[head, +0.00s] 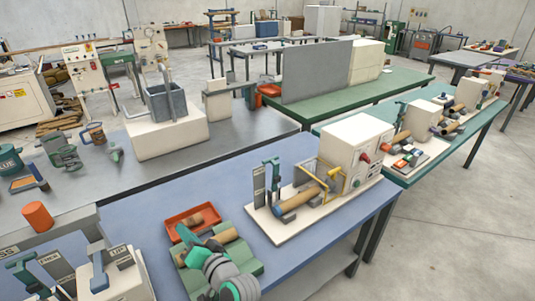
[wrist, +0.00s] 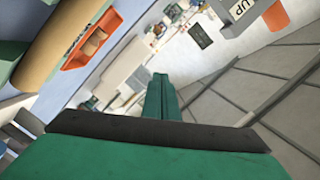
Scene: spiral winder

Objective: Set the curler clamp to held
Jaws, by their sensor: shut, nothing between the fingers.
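A green lever-like clamp (head: 22,270) stands at the lower left edge of the head view, beside a plate marked FREE (head: 48,260). It is partly cut off, and I cannot tell for sure that it is the curler clamp or how it is set. A white block with a plate marked UP (head: 118,254) is to its right; the UP plate also shows in the wrist view (wrist: 238,10). My gripper (head: 184,234) is shut and empty, to the right of these, over a green tube holder. Its green fingers (wrist: 160,95) are together in the wrist view.
An orange tray with tan pieces (head: 192,219) lies just beyond my gripper. Tan tubes rest in the green holder (head: 245,256). A winder with a cream box (head: 352,140) stands to the right. An orange cylinder (head: 37,215) stands at left. Blue tabletop (head: 150,205) is bare between.

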